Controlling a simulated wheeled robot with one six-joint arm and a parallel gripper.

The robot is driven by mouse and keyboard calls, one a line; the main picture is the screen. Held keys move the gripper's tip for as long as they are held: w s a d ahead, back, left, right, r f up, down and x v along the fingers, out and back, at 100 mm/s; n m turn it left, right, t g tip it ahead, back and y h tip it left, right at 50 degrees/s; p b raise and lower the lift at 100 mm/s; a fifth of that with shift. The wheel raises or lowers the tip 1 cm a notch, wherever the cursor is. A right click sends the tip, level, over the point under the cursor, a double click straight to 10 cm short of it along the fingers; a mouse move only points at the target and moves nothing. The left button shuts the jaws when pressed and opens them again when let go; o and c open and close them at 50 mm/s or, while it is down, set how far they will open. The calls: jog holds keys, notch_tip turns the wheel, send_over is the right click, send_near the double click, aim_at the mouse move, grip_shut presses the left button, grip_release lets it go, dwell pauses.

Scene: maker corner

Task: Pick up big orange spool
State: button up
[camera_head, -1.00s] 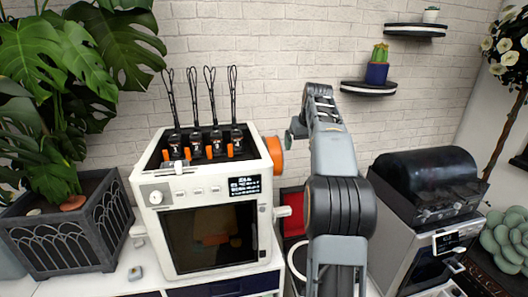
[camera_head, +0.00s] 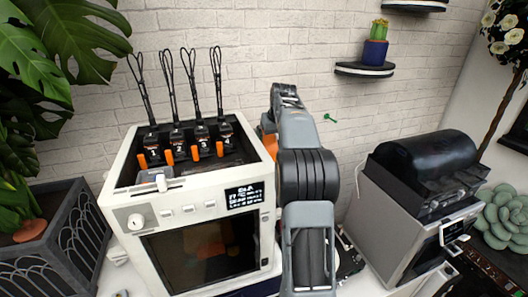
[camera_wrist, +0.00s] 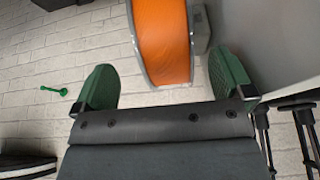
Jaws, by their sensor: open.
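The big orange spool (camera_head: 268,137) is mounted on the right side of the white printer (camera_head: 205,200); in the head view my arm covers most of it. In the wrist view the spool (camera_wrist: 163,38) shows its orange winding between pale flanges, running off the top edge. My gripper (camera_wrist: 164,68) is open, with one green finger to the left of the spool and the other to its right. The near end of the spool lies between the fingers, and they appear apart from it. In the head view the gripper is hidden behind my arm.
Several small black holders with wire loops and orange parts stand on the printer top. A grey machine with a black lid (camera_head: 415,190) stands at right. A cactus shelf (camera_head: 365,69) and a small green piece (camera_head: 329,118) are on the brick wall. A plant box (camera_head: 55,235) is at left.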

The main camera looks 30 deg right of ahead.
aim_at(270, 142)
jog(key=shift+a+p+x, duration=0.15)
jog(key=shift+p+x, duration=0.25)
jog(key=shift+x, duration=1.1)
jog(key=shift+a+p+x, duration=0.15)
jog(key=shift+p+x, duration=0.25)
jog(key=shift+x, duration=1.15)
jog(key=c, duration=1.1)
jog(key=shift+r, duration=0.15)
jog(key=shift+c, duration=0.3)
jog(key=shift+w+d+r+b, duration=0.1)
jog(key=shift+b, duration=0.3)
